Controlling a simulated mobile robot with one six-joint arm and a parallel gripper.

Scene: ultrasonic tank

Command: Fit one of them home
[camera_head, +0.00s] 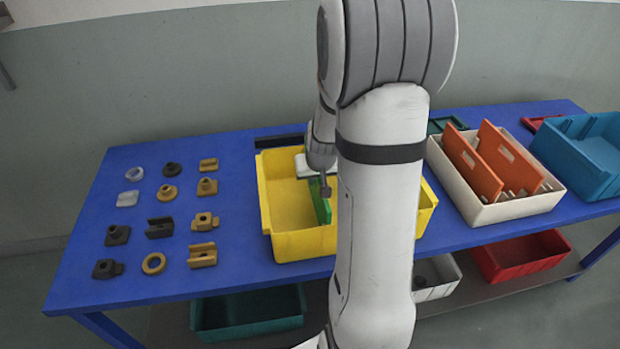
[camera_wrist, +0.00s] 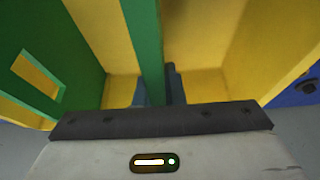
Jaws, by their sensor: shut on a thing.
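A yellow tote (camera_head: 305,244) stands on the blue table, partly hidden behind my arm. A green divider panel (camera_head: 321,206) stands inside it, roughly upright. My gripper (camera_head: 326,190) is over the tote and shut on the top edge of this panel. In the wrist view the held panel (camera_wrist: 143,40) runs between the two dark fingers (camera_wrist: 158,88). A second green panel (camera_wrist: 75,40) with a handle slot shows at the left of the wrist view, apart from the held one. The held panel's lower edge is hidden, so I cannot tell how it sits in the tote.
Small black, yellow and clear parts (camera_head: 160,229) lie in rows on the table's left side. A white bin (camera_head: 505,209) with orange dividers (camera_head: 510,155) and a blue bin (camera_head: 590,172) stand right. Red (camera_head: 520,258) and teal (camera_head: 248,312) bins sit on the lower shelf.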

